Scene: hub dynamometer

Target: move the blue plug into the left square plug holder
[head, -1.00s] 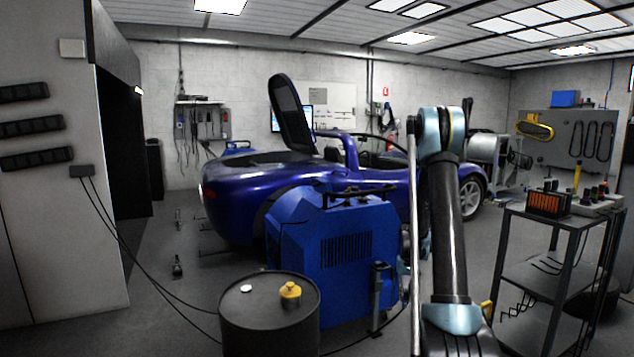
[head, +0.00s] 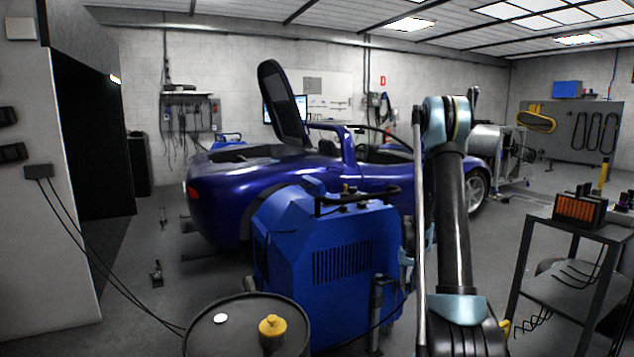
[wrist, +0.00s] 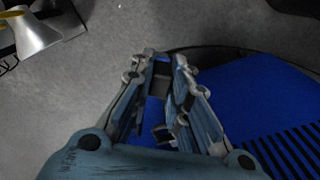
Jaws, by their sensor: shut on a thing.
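My gripper (wrist: 160,85) shows in the wrist view, its fingers closed around a small piece with a dark grey face (wrist: 160,76) and blue below it. I take this piece to be the blue plug (wrist: 154,109), though the fingers hide much of it. It is held in the air above the floor, beside the blue machine in that picture. In the head view my arm hides the gripper, and the plug cannot be made out. I cannot pick out the left square plug holder in either view.
A blue machine (head: 330,250) stands ahead, with a dark drum (head: 240,315) bearing a yellow knob (head: 272,326) in front. A blue car (head: 240,185) is behind. A trolley (head: 570,233) stands right. Cables hang from a wall box (head: 38,172) at left. Floor between wall and car is mostly open.

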